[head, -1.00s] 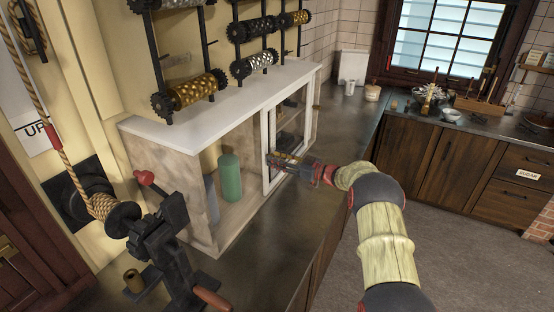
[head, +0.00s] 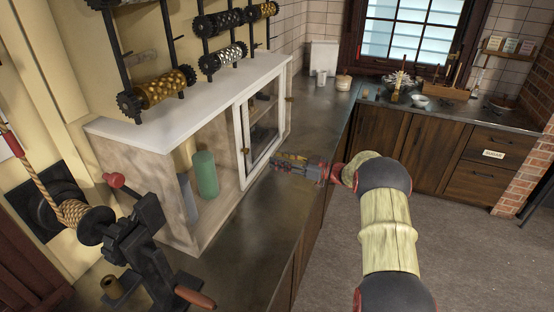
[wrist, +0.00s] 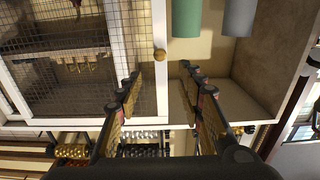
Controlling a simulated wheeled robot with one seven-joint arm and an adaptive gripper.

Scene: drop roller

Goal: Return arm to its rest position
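My gripper (head: 276,158) is at the end of my arm, over the counter just right of the cabinet's front. In the wrist view (wrist: 160,90) its two fingers are spread apart with nothing between them. A small round knob (wrist: 160,54) on the cabinet's framed door (head: 262,130) shows beyond the fingertips, apart from them. The door covers the right part of the cabinet front. The left part is open and shows a green cylinder (head: 205,173) and a grey cylinder (wrist: 239,17).
The white-topped cabinet (head: 190,95) stands on the dark counter (head: 240,240). Patterned rollers (head: 157,91) hang above it. A black crank machine (head: 150,245) with a red-tipped lever (head: 114,180) stands at the front left. The floor (head: 450,240) on the right is clear.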

